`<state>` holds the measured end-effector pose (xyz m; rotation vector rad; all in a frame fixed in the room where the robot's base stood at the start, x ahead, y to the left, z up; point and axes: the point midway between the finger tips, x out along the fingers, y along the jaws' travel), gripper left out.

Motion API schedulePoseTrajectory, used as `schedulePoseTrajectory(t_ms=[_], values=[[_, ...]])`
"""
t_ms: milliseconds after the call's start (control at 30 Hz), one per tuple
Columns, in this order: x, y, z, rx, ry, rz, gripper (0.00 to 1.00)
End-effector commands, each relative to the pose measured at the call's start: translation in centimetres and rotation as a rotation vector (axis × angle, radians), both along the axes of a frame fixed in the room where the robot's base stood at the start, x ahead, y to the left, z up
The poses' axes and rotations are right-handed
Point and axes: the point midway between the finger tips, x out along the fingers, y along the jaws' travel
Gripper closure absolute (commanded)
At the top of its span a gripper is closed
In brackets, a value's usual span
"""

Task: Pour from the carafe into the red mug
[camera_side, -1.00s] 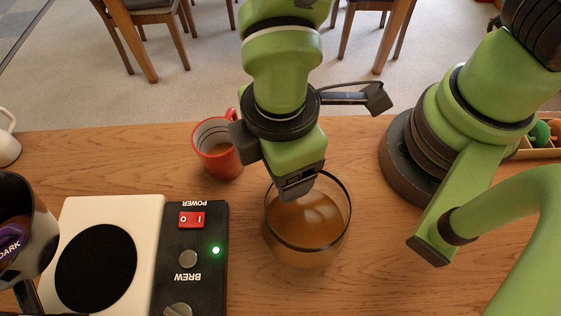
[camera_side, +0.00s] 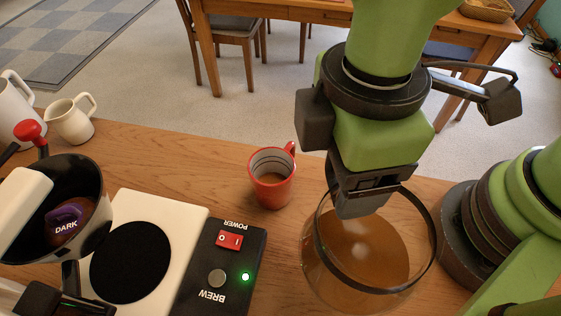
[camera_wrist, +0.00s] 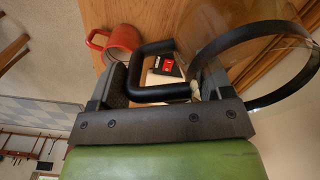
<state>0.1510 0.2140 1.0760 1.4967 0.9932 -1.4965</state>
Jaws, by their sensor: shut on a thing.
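The glass carafe (camera_side: 335,272) with brown coffee and a dark rim band is at the right in the side view. It also shows in the wrist view (camera_wrist: 215,28). My gripper (camera_side: 362,196) is shut on its black handle (camera_wrist: 158,93), which sits between the fingers in the wrist view (camera_wrist: 155,85). I cannot tell whether the carafe's base touches the table. The red mug (camera_side: 272,190) stands upright on the table, left of the carafe and apart from it. Some brown liquid shows inside. The mug is also in the wrist view (camera_wrist: 122,38).
The coffee maker (camera_side: 150,240) has a bare black hot plate, a red power switch and a lit green light. A dark filter basket (camera_side: 90,235), a cream pitcher (camera_side: 72,122) and another white vessel (camera_side: 14,110) are at the left. Bare wood (camera_side: 190,150) lies behind the machine.

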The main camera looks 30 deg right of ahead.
Motion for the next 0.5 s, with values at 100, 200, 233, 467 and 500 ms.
schedulePoseTrajectory(t_ms=[100, 200, 233, 467, 500], values=[[0.1, 0.1, 1.5, 0.004, -0.003, 0.000, 0.77], [0.0, 0.1, 2.5, 0.005, -0.002, 0.000, 0.77], [0.0, 0.1, 2.9, 0.005, -0.003, 0.000, 0.77], [2.1, 0.5, 3.2, -0.001, -0.003, -0.016, 0.77], [2.7, 0.6, 3.2, -0.002, -0.004, -0.019, 0.77]])
